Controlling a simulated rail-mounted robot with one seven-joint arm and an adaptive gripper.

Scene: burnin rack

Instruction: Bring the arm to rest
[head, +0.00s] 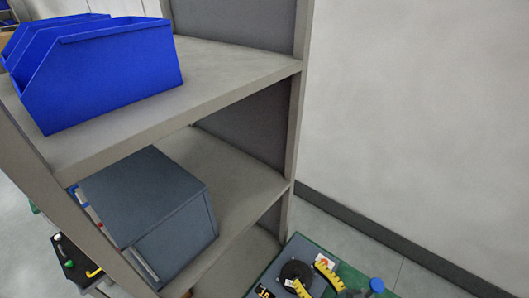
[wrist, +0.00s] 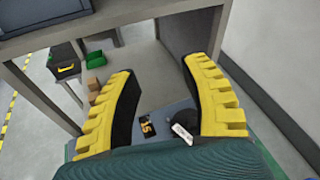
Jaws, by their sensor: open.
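My gripper (wrist: 158,67) shows in the wrist view with its two yellow ribbed fingers spread wide and nothing between them. In the head view my gripper (head: 308,274) is low at the bottom edge, right of the rack's foot. Most of the arm is out of the picture there. Below the fingers is a grey surface with a green edge (wrist: 70,149), bearing a black round part with a white tag (wrist: 186,130) and a black-and-yellow label (wrist: 147,127). The fingers look apart from the rack.
A grey rack (head: 225,80) holds blue bins (head: 115,75) above and a dark grey box (head: 150,205) below. A black case (wrist: 66,69), a green bin (wrist: 94,58) and small brown boxes (wrist: 93,85) are beyond. A pale wall (head: 420,110) stands right, with bare floor along it.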

